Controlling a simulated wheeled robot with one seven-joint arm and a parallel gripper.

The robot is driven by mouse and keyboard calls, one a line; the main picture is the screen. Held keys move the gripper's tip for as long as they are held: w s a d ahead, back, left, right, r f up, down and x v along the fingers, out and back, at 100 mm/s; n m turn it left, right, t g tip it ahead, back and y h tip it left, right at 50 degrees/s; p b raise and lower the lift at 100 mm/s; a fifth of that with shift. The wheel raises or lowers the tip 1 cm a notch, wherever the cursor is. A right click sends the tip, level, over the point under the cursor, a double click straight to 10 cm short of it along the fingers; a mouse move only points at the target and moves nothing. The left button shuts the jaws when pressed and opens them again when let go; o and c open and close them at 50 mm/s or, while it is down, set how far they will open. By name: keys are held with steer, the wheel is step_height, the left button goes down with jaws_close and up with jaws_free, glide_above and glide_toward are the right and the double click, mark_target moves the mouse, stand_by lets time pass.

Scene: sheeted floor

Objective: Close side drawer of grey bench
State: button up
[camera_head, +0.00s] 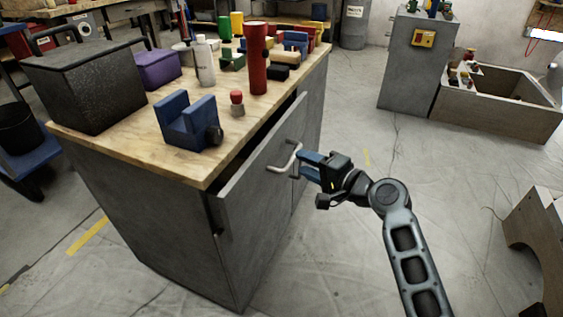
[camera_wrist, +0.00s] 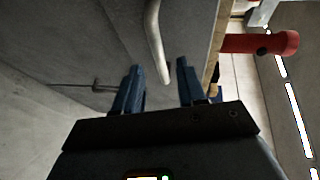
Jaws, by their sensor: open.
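The grey bench (camera_head: 160,220) has a light wooden top. Its side drawer (camera_head: 262,162) stands partly open, with a dark gap showing between the drawer front and the bench top. A pale curved handle (camera_head: 288,160) sticks out from the drawer front. My gripper (camera_head: 304,166) is at the handle, its blue fingers pointing toward the drawer front. In the wrist view my gripper (camera_wrist: 157,85) is open, and the handle (camera_wrist: 157,45) reaches down between the two fingertips. I cannot tell whether a finger touches it.
On the bench top (camera_head: 185,165) stand a blue vise-like block (camera_head: 188,120), a red cylinder (camera_head: 257,60), a white bottle (camera_head: 204,62) and a dark box (camera_head: 85,85). A grey cabinet (camera_head: 405,75) stands at the back right. The floor (camera_head: 370,130) right of the bench is clear.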

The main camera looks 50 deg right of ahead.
mark_target(293, 158)
steer(key=shift+w+d+f+b, duration=0.1)
steer(key=shift+w+f+b, duration=0.15)
steer(key=shift+w, duration=1.05)
steer(key=shift+w+d+f+b, duration=0.1)
steer(key=shift+w+f, duration=0.15)
steer(key=shift+w, duration=1)
steer(key=shift+c, duration=0.5)
jaws_close()
